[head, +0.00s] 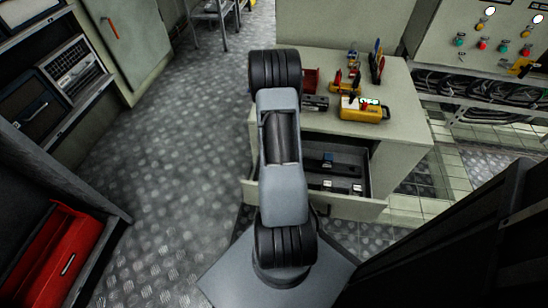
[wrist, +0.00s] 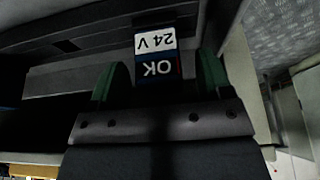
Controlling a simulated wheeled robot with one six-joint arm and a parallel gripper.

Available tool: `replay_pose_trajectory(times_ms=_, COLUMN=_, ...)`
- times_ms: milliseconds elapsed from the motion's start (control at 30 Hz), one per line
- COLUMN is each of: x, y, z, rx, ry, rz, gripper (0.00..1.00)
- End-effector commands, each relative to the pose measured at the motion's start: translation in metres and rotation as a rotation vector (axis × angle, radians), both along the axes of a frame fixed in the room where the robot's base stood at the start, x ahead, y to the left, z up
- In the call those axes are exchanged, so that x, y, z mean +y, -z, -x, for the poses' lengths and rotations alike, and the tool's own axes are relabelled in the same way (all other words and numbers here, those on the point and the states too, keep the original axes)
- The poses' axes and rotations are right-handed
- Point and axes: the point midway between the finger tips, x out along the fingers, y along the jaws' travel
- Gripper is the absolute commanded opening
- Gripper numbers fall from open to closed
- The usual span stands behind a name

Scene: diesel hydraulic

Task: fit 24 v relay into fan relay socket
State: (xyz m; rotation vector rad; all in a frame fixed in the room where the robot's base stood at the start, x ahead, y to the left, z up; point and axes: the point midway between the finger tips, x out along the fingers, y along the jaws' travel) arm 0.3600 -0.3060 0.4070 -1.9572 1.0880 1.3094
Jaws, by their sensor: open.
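In the wrist view, a small dark blue block (wrist: 156,54) with a white label reading "24 V" and "OK", upside down, is the 24 V relay. It lies in a dark drawer. My gripper (wrist: 160,80) is open, with one green finger on each side of the relay and a gap to it on both sides. I cannot tell whether the fingertips are down at its height. In the head view my arm hides the gripper, and small parts (head: 328,157) lie in the open drawer (head: 350,205); I cannot tell which is the relay. I cannot identify the fan relay socket.
The workbench (head: 405,115) above the drawer holds a yellow meter (head: 363,109) and several hand tools (head: 376,62). A control panel (head: 490,40) with coloured buttons stands at upper right, above bundled cables (head: 470,90). A red box (head: 55,255) is at lower left. The left floor is clear.

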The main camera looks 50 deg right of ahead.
Motion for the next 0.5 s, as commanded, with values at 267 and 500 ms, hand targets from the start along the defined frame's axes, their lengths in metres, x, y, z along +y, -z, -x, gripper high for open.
replay_pose_trajectory(times_ms=267, x=-0.0011, y=0.0017, z=-0.0008, rx=-0.001, ry=0.0, rz=0.001, gripper=0.69)
replay_pose_trajectory(times_ms=500, x=-0.001, y=0.0017, z=-0.0007, rx=0.0, ry=-0.001, rz=0.001, gripper=0.46)
